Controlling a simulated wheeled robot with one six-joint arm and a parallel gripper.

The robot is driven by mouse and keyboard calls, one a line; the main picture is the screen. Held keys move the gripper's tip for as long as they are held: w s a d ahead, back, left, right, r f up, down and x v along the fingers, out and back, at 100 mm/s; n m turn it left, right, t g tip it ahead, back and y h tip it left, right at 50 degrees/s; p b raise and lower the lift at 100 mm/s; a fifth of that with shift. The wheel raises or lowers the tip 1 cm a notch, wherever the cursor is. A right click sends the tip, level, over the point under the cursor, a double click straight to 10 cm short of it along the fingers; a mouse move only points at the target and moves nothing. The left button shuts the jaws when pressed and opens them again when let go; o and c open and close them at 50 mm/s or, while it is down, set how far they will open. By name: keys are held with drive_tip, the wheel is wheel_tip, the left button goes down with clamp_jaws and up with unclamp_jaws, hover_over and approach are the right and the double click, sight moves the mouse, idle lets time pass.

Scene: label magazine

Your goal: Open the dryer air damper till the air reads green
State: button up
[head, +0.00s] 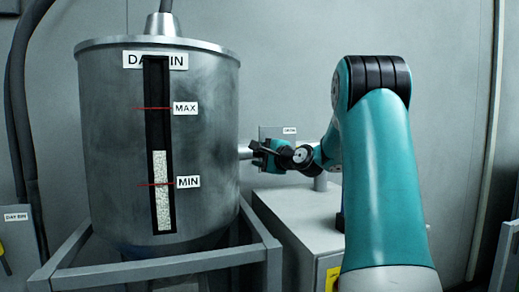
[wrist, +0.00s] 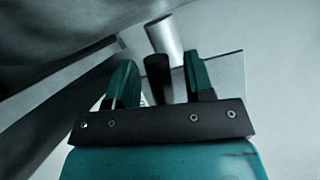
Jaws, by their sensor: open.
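My gripper (head: 260,152) is between the day bin and my teal arm in the head view, by a grey pipe stub (head: 245,152) and a small labelled plate (head: 278,131). In the wrist view its two teal fingers (wrist: 160,60) are apart. A short black grip (wrist: 158,78) shows between them, with a gap on each side, seemingly not clamped. A bright metal cylinder (wrist: 164,35) lies just beyond it. Whether the black grip is the damper handle I cannot tell. No green air reading shows in either view.
The steel day bin (head: 105,150) stands on a grey frame (head: 150,273), its pellet level (head: 160,190) above the MIN mark. A grey cabinet (head: 300,222) is below my gripper. A box labelled DAY BIN (head: 17,240) is at the far left.

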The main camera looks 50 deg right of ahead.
drive_tip(key=shift+w, duration=0.3)
clamp_jaws()
drive_tip(key=shift+s+d+r+m+t+h+p, duration=0.15)
drive_tip(key=shift+r+m+t+p, duration=0.15)
drive_tip(key=shift+r+m, duration=0.3)
drive_tip(key=shift+s+d+r+m+t+h+p, duration=0.1)
drive_tip(key=shift+d+r+m+t+h+p, duration=0.1)
drive_tip(key=shift+r+m+p, duration=0.25)
drive_tip(key=shift+s+d+r+m, duration=0.15)
drive_tip(key=shift+r+m, duration=0.3)
drive_tip(key=shift+m, duration=0.4)
drive_tip(key=shift+t, duration=0.3)
unclamp_jaws()
